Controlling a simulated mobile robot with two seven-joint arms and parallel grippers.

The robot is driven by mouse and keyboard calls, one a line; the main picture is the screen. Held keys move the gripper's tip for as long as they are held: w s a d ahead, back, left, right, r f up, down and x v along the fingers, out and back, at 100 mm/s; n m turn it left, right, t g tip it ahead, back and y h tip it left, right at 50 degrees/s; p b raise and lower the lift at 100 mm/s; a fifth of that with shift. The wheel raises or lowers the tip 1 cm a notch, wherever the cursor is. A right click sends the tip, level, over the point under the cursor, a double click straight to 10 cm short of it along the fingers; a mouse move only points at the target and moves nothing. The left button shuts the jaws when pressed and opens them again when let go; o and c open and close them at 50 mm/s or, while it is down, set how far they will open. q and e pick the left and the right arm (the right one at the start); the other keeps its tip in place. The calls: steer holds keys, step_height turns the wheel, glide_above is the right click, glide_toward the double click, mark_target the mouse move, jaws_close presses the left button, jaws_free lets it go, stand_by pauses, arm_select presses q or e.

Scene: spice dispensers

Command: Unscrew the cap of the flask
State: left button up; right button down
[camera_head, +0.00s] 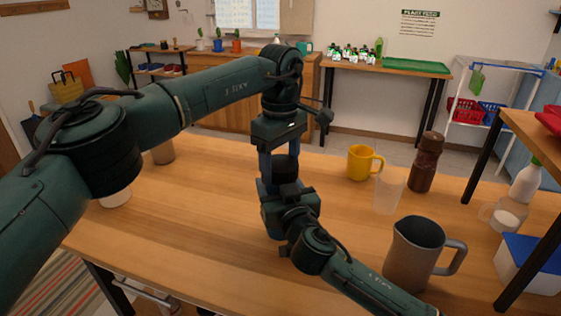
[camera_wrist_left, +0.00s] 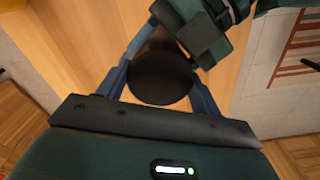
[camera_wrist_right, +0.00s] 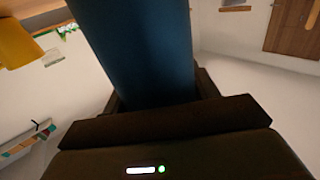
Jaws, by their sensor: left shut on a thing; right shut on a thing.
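The flask stands upright over the table, mostly hidden by my grippers. Its dark round cap (camera_head: 285,167) is between the blue fingers of my left gripper (camera_head: 285,172), which comes down from above and is shut on it. In the left wrist view the cap (camera_wrist_left: 160,78) shows as a dark disc between both fingers. My right gripper (camera_head: 283,207) comes from the front right, just below the left fingers, and is shut on the flask body. In the right wrist view a broad dark blue surface fills the middle; I cannot tell whether it is flask or left finger.
On the wooden table (camera_head: 190,220), to the right, stand a yellow mug (camera_head: 360,163), a clear cup (camera_head: 387,195), a brown grinder (camera_head: 426,163) and a grey pitcher (camera_head: 408,262). A white-and-blue box (camera_head: 527,266) is at the far right. The table's left-middle is clear.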

arm_select(q)
steer(key=shift+c, duration=1.3)
steer(key=n, duration=0.3)
steer(key=o, duration=1.1)
steer(key=shift+r, duration=0.1)
